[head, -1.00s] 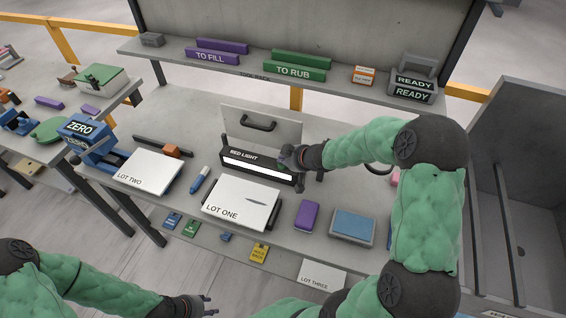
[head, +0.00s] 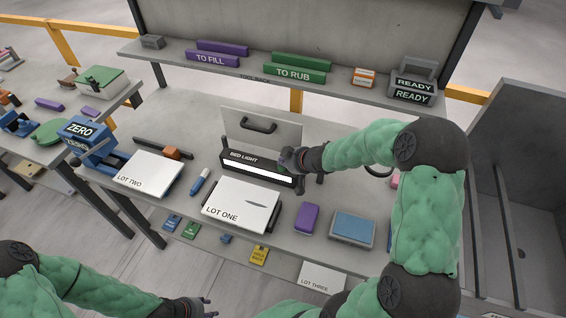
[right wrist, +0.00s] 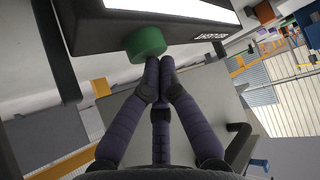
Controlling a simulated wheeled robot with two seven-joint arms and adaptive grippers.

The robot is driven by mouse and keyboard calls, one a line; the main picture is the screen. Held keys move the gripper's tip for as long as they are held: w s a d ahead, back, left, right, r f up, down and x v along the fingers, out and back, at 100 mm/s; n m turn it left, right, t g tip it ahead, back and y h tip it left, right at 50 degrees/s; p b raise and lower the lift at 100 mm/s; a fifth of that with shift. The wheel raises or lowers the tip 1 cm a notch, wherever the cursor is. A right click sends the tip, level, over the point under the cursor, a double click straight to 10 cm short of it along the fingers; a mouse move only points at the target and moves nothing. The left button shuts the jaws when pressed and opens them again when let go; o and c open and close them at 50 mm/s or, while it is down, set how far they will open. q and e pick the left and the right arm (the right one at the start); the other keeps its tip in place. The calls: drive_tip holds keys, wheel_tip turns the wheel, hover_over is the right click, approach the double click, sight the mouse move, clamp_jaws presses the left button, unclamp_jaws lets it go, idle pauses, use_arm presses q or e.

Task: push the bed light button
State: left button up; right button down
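The bed light (head: 229,164) is a black box labelled BED LIGHT with a bright white strip, standing behind the LOT ONE plate on the slab. In the right wrist view its dark housing (right wrist: 110,30) and white strip fill the top. A round green button (right wrist: 146,42) sticks out from its edge. My right gripper (right wrist: 161,62) has its fingers together, with nothing between them. The tips are at the button's lower right edge; I cannot tell whether they touch it. In the head view my right gripper (head: 292,160) is at the light's right end. My left gripper (head: 205,307) is low at the front; its fingers are unclear.
The LOT ONE plate (head: 240,206) lies in front of the light. A purple block (head: 306,217) and a blue-topped box (head: 352,226) lie to its right. A blue marker (head: 200,182) and the LOT TWO plate (head: 149,174) lie left. A grey panel with a handle (head: 262,126) stands behind.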

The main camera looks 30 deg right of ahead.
drive_tip(key=shift+s+a+f, duration=0.2)
drive_tip(key=shift+s+f, duration=0.15)
drive_tip(key=shift+f, duration=0.35)
drive_tip(key=shift+s+f+b, duration=0.2)
drive_tip(key=shift+f+b, duration=0.2)
drive_tip(key=shift+b, duration=0.05)
drive_tip(key=r+p, duration=0.2)
drive_tip(key=p, duration=0.1)
drive_tip(key=shift+w, duration=0.2)
drive_tip(key=r+p, duration=0.4)
drive_tip(key=shift+w+d+r, duration=0.15)
drive_tip(key=shift+w+r, duration=0.05)
drive_tip(key=shift+r, duration=0.1)
idle(0.3)
